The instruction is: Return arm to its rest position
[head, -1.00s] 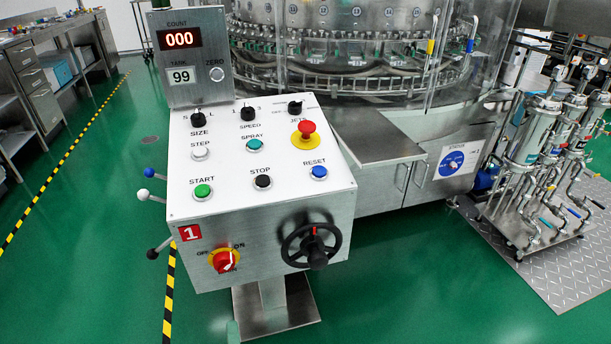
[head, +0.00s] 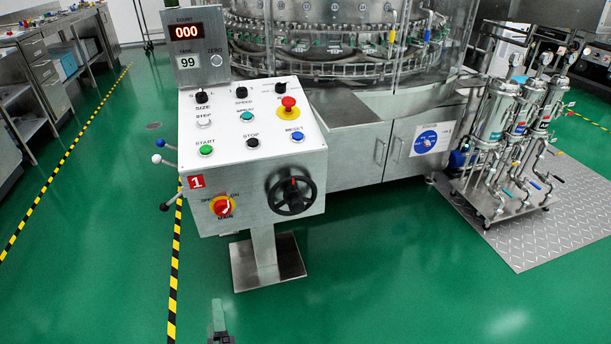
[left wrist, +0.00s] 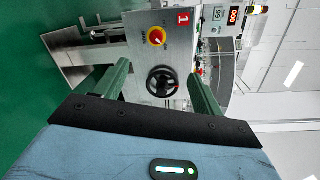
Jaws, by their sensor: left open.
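My left gripper (head: 218,318) shows only in part at the bottom edge of the head view, below the control panel's foot and apart from it. In the left wrist view my left gripper (left wrist: 158,70) has its two green fingers spread wide with nothing between them. Beyond the fingers stand the control panel's front, its black handwheel (left wrist: 162,82) and its red-and-yellow rotary switch (left wrist: 156,37). The wrist view is turned sideways. My right gripper is in neither view.
The control panel (head: 310,190) stands ahead on a post with a square steel foot (head: 245,270). The rotary washer (head: 360,150) is behind it. A cart with cylinders (head: 500,195) stands at the right. A bench (head: 40,60) is at the far left. Green floor in front is clear.

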